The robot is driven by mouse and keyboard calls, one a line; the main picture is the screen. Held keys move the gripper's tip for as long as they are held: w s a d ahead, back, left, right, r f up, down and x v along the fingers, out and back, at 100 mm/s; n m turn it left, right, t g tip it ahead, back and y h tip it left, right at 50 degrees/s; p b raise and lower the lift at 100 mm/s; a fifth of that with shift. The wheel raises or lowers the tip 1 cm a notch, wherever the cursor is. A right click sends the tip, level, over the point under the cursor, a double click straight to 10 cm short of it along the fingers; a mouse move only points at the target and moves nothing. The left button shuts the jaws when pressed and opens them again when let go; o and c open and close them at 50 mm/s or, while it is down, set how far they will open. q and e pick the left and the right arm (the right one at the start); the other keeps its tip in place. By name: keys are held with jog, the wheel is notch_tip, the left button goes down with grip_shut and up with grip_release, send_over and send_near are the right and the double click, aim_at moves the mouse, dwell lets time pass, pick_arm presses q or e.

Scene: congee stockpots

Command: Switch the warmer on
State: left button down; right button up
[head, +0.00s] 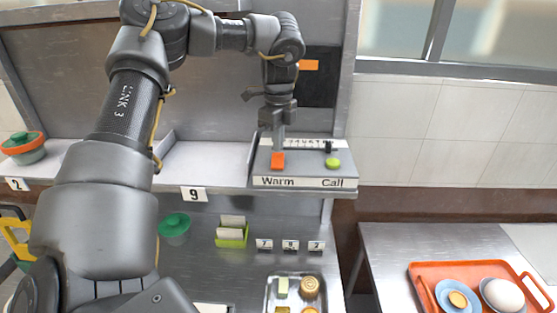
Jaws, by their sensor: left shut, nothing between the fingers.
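The warmer's control box (296,167) sits at the right end of the metal shelf. Its front reads "Warm" on the left and "Call" on the right. An orange switch (277,161) stands above "Warm", and a green button (333,163) stands above "Call". My left gripper (278,148) points down, shut and empty, with its fingertips at the orange switch. I cannot tell whether the tips touch it or whether the switch is pressed. My right gripper is not in view.
A green-lidded pot (22,147) stands on the shelf at far left. Below are a green lid (174,225), a green card holder (232,236) and a metal tray (268,296) of small items. An orange tray (424,272) with dishes lies on the right table.

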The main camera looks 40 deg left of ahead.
aim_at(278, 155)
pick_arm(q)
jog(key=shift+f+b, duration=0.9)
jog(key=shift+f, duration=0.15)
dwell(0.4)
jog(key=shift+r, duration=0.1)
jog(key=shift+r+p, duration=2.45)
jog(key=shift+r, duration=1.05)
